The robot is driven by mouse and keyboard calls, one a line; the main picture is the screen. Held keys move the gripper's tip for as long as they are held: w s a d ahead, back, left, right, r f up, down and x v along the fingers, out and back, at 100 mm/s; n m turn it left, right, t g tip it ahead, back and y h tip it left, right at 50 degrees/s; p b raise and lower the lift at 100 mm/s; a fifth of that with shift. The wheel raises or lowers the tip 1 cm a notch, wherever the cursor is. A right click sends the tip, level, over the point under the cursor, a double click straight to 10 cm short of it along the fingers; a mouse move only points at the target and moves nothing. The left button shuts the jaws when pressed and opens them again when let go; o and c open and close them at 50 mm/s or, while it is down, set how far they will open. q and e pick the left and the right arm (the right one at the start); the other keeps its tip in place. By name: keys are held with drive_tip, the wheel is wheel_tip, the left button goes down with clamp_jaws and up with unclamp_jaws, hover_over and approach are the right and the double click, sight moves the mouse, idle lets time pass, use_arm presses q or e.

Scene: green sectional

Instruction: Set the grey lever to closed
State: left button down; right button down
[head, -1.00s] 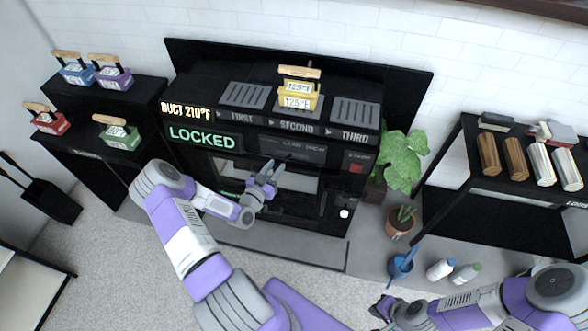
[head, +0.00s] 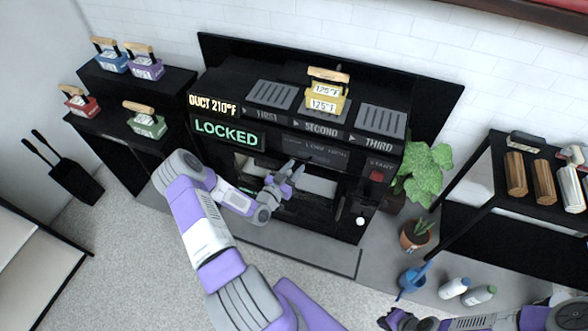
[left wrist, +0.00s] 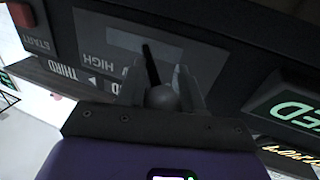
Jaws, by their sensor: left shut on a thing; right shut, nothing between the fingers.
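A round grey knob (left wrist: 163,97) on a thin dark stem (left wrist: 151,64) sits between my left gripper's fingers in the left wrist view, in front of the panel marked HIGH. I take it for the grey lever; no word "closed" is legible near it. My left gripper (head: 292,174) is shut on this knob at the front of the black unit (head: 290,226), just below its LOW/HIGH panel (head: 318,151). It also shows in the left wrist view (left wrist: 162,88). In the head view the gripper hides the knob. My right gripper (head: 386,322) is shut and empty at the bottom edge.
The unit has a green LOCKED sign (head: 228,133), a red START button (head: 377,176) and a white knob (head: 360,221). A yellow weight (head: 325,103) stands on top. A potted plant (head: 415,236), blue container (head: 412,280) and white bottles (head: 454,288) stand at right.

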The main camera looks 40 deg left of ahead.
use_arm(q)
drive_tip(key=shift+a+r+y, duration=0.15)
drive_tip(key=shift+a+y, duration=0.25)
drive_tip(key=shift+a, duration=0.25)
drive_tip(key=c, duration=0.8)
unclamp_jaws()
drive_tip(key=shift+d, duration=0.2)
drive_tip(key=s, duration=0.2)
drive_tip(key=s+p, duration=0.1)
drive_tip(key=s, duration=0.2)
drive_tip(key=s+d, duration=0.1)
drive_tip(key=s, duration=0.1)
drive_tip(key=shift+s+p, duration=0.2)
drive_tip(key=shift+p, duration=0.1)
drive_tip(key=shift+s+f, duration=0.1)
drive_tip(key=shift+f, duration=0.1)
